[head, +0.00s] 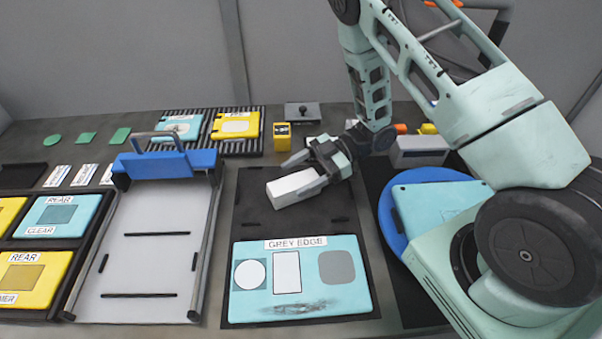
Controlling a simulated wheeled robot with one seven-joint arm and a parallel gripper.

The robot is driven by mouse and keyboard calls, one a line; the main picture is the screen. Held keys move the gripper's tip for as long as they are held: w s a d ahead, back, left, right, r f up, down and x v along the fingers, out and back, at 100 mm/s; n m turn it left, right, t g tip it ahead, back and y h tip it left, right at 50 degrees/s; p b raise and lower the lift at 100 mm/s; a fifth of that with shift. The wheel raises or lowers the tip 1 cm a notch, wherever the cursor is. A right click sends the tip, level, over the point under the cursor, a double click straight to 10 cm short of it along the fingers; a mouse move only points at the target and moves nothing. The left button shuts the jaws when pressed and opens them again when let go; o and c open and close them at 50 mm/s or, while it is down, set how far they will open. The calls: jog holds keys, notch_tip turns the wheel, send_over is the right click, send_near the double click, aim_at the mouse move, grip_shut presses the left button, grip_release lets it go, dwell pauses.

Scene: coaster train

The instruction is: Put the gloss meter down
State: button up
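The gloss meter appears to be the pale grey-white box (290,190) in the middle of the head view. My gripper (297,179) has one finger on its far side and one on its near side, and looks shut on it. The box is over the dark mat (253,218), beyond the light-blue plate marked GREY EDGE (300,300). I cannot tell whether its underside touches the mat. The plate carries a white circle, a white outlined rectangle and a grey rounded square, with a dark smudge along its near edge.
A white board with a blue clamp bar (170,163) lies to the left. Labelled blue and yellow plates (58,215) stand farther left. A small yellow block (282,136) is behind my gripper. A blue disc (390,215) and a grey box (420,152) are right. Bare mat surrounds the held box.

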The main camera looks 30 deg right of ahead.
jog(key=shift+s+f, duration=0.2)
jog(key=shift+f, duration=0.35)
jog(key=shift+r, duration=0.3)
jog(key=shift+w+d+r, duration=0.15)
jog(key=shift+w+r, duration=0.05)
jog(key=shift+r, duration=0.05)
jog(key=b+v, duration=0.1)
jog(key=v, duration=0.5)
jog(key=shift+d+r, duration=0.2)
jog(key=shift+d, duration=0.1)
jog(key=shift+w+d+r, duration=0.1)
jog(key=shift+w+r, duration=0.05)
jog(key=w+a+r+m+t+h, duration=0.5)
jog(key=w+a+r+t+h, duration=0.25)
jog(key=w+a, duration=0.25)
jog(key=s+a+r+m+g+h, duration=0.1)
jog(key=s+r+g+h, duration=0.1)
jog(key=s, duration=0.8)
jog(key=s+a+r+m+g+h, duration=0.2)
jog(key=s+g, duration=0.1)
jog(key=s, duration=0.7)
jog(key=s+a+r+m+g+h, duration=0.1)
jog(key=s+r+m+g+h, duration=0.1)
jog(key=s, duration=0.8)
jog(key=shift+s+a+r+g, duration=0.3)
jog(key=shift+s+r+g, duration=0.05)
jog(key=shift+s, duration=0.05)
